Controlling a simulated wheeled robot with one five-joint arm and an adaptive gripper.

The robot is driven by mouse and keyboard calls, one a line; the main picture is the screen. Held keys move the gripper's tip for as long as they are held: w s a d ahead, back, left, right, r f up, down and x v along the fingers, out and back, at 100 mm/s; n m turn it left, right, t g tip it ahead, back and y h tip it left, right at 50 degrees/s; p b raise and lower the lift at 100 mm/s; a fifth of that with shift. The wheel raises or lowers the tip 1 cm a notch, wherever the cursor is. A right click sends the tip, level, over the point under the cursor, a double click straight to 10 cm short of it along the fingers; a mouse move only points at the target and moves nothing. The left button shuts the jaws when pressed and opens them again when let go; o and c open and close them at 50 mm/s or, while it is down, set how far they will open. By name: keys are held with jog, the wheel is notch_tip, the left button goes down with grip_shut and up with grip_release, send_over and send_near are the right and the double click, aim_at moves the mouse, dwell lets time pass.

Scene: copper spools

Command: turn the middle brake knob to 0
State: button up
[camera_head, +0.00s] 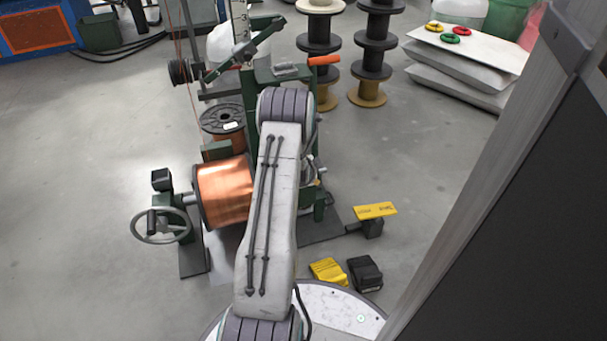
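The green winding machine (262,75) stands in the middle, partly covered by my arm. A large copper spool (224,190) sits in its frame, left of my arm. A grey handwheel (161,225) is at the spool's left. An orange-ended lever (324,60) sticks out at the machine's upper right. Small metal fittings (312,172) show just right of my arm. I cannot make out the middle brake knob or its marks. My arm reaches forward over the machine, and my gripper is not visible.
A yellow-topped pedal (375,211) and yellow (328,271) and black (365,273) blocks lie on the floor at right. Stacked spools (320,35) and white slabs (465,60) stand behind. A large dark panel (530,230) fills the right side. The left floor is clear.

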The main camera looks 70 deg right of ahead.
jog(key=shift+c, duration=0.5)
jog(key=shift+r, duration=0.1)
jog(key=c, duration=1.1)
